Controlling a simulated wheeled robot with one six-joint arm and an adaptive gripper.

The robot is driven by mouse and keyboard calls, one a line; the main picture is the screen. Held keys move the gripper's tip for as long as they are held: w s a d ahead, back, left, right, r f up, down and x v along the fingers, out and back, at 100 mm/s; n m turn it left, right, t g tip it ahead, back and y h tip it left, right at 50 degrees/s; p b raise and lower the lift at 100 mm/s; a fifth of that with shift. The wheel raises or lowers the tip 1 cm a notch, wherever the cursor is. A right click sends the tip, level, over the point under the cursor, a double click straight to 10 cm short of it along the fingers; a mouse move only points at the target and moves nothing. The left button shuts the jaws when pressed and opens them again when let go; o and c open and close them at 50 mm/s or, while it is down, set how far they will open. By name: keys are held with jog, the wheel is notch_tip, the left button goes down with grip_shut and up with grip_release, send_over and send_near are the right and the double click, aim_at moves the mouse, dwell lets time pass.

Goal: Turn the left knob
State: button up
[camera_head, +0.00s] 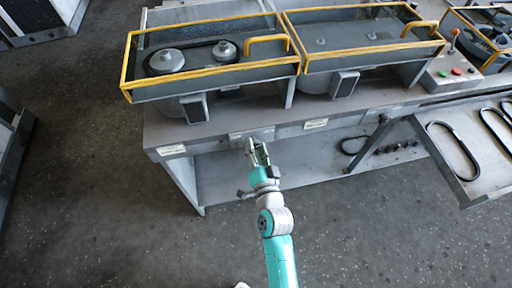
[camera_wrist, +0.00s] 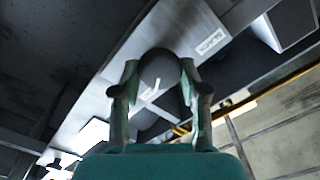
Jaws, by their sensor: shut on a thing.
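My gripper (camera_head: 258,150) reaches the front face of the long grey bench (camera_head: 220,128), below the left yellow-framed housing. In the wrist view my gripper (camera_wrist: 160,78) has one finger on each side of a round dark grey knob (camera_wrist: 160,66) and is shut on it. The knob's face has a short white pointer line, slanted in the picture. In the head view the knob is hidden behind the fingers, and no second knob can be made out on the bench front.
The left housing (camera_head: 127,88) holds two round grey wheels with a belt. A second yellow-framed housing (camera_head: 370,42) is to its right. A control box (camera_head: 452,72) with buttons and a lever stands farther right. A tray (camera_head: 483,188) with belts juts out at right.

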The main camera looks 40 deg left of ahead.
jog(key=o, duration=1.1)
jog(key=shift+o, duration=0.2)
jog(key=shift+d, duration=0.1)
jog(key=v, duration=1.1)
jog(key=shift+s+d, duration=0.25)
jog(key=shift+s, duration=0.05)
